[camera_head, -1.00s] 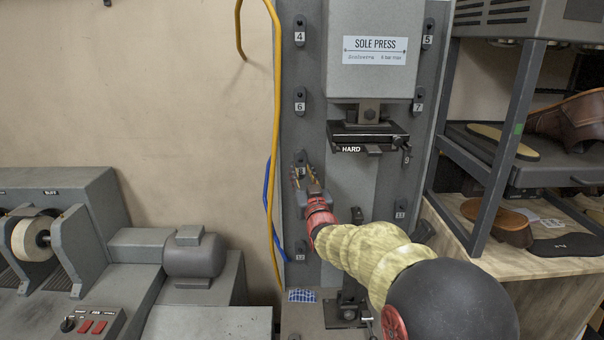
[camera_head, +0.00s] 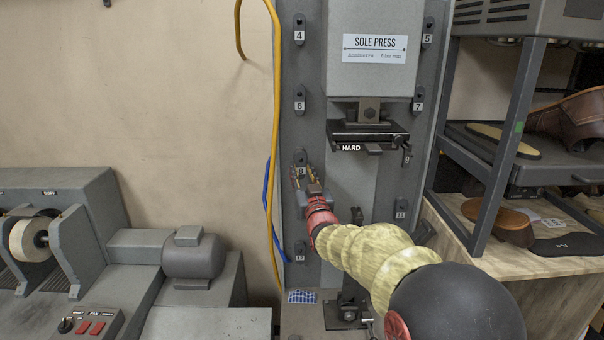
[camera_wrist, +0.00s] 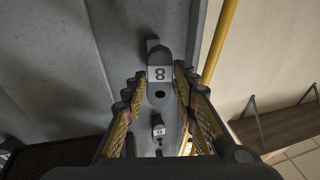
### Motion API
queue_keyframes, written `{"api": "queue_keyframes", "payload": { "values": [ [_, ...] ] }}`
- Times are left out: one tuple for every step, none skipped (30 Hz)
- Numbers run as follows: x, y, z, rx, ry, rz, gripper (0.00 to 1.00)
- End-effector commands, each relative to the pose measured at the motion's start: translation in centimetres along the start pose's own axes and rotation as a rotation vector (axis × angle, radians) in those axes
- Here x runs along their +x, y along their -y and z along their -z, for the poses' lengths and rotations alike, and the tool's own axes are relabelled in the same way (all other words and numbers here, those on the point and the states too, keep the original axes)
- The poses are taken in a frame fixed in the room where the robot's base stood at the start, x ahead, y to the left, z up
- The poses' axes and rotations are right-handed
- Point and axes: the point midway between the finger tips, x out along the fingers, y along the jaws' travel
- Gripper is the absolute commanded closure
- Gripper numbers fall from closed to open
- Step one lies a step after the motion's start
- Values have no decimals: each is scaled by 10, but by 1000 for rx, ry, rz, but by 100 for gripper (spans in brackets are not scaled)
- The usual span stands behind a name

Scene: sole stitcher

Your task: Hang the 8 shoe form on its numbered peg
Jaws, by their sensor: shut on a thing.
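My gripper (camera_head: 305,178) is at the left side of the grey press column, in front of the peg place marked 8 (camera_head: 301,170). I cannot tell whether that tag belongs to the form or to the peg, nor whether the two touch.
Pegs 4 (camera_head: 299,37) and 6 (camera_head: 300,104) are above on the same side; another peg (camera_head: 300,252) is below. A yellow hose (camera_head: 277,120) runs close along the left. The sole press (camera_head: 375,70) stands to the right.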

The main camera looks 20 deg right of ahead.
Motion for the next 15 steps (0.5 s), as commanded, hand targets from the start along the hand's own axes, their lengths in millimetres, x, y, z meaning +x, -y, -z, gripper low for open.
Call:
{"api": "queue_keyframes", "payload": {
  "values": [
    [0, 0, 3, 0, -4, 0, 100],
    [0, 0, 3, 0, -4, 0, 100],
    [0, 0, 3, 0, -4, 0, 100],
    [0, 0, 3, 0, -4, 0, 100],
    [0, 0, 3, 0, -4, 0, 100],
    [0, 0, 3, 0, -4, 0, 100],
    [1, 0, 3, 0, -4, 0, 100],
    [1, 0, 2, 0, -4, 0, 100],
    [1, 0, 2, 0, -5, 0, 100],
    [2, 0, 2, 0, -5, 0, 100],
    [2, 0, 2, 0, -5, 0, 100],
    [3, -1, 2, 0, -4, 0, 100],
    [4, -1, 2, 0, -4, 0, 100],
    [4, -1, 1, 0, -4, 0, 100],
    [5, -1, 1, 0, -4, 0, 100]
  ]
}}
